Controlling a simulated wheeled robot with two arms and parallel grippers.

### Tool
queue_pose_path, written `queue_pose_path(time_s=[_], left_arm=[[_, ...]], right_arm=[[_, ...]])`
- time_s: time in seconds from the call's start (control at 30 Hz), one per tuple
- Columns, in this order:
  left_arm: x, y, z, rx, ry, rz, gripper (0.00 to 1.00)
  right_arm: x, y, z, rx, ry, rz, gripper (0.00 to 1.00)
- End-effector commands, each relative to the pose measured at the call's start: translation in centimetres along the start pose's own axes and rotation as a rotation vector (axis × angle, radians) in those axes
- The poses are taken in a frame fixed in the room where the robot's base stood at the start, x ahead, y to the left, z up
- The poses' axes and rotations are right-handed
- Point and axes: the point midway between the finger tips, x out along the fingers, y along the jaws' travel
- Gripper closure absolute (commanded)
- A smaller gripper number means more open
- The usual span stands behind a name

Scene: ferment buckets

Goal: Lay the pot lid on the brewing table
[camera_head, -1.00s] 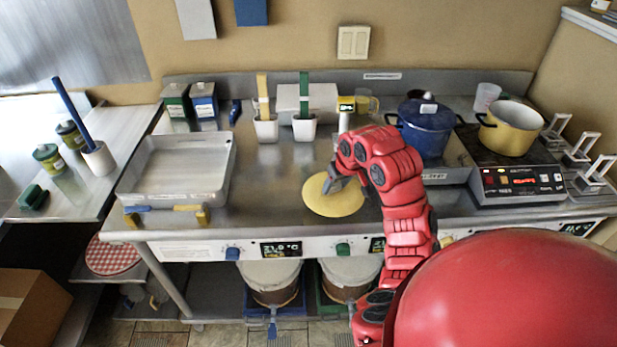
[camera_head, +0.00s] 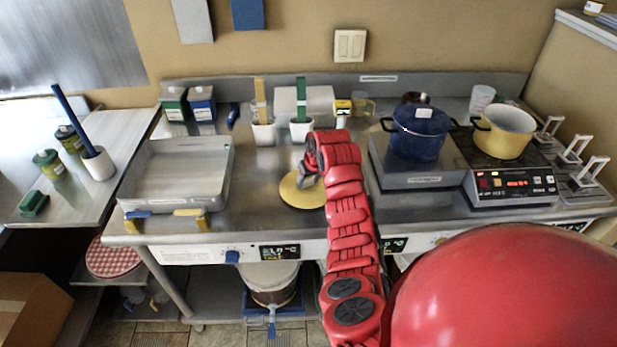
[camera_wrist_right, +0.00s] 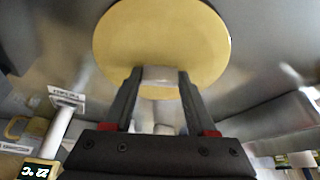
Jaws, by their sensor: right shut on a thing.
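The pot lid is a round yellow disc (camera_head: 301,192) at the middle of the metal brewing table (camera_head: 262,200), partly hidden by my right arm in the head view. In the right wrist view the lid (camera_wrist_right: 165,35) fills the upper middle, with its pale handle between my fingers. My right gripper (camera_head: 309,179) is over the lid and shut on its handle; it also shows in the right wrist view (camera_wrist_right: 158,76). I cannot tell whether the lid touches the tabletop. My left gripper is not in view.
A metal tray (camera_head: 178,172) stands left of the lid. Behind are white cups (camera_head: 263,132) holding tools. To the right, a blue pot (camera_head: 418,135) stands on a grey plate and a yellow pot (camera_head: 505,133) on a black cooker. Bare table lies around the lid.

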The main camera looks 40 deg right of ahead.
Motion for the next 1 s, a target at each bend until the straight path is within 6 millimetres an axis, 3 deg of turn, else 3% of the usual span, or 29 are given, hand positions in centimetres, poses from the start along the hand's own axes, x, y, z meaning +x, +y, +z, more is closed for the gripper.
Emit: queue_pose_path(time_s=[0.27,0.3,0.47,0.77,1.0], left_arm=[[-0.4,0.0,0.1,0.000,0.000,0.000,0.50],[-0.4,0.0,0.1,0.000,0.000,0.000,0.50],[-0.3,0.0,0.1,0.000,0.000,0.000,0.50],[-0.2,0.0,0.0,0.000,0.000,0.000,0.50],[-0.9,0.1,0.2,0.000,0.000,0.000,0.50]], right_arm=[[0.4,0.0,0.1,0.001,0.002,0.000,1.00],[0.4,0.0,0.1,0.001,0.002,0.000,0.42],[0.3,0.0,0.1,0.001,0.001,0.000,0.13],[0.2,0.0,0.0,0.001,0.001,0.000,0.13],[-1.9,0.1,-0.1,0.000,0.007,0.000,0.13]])
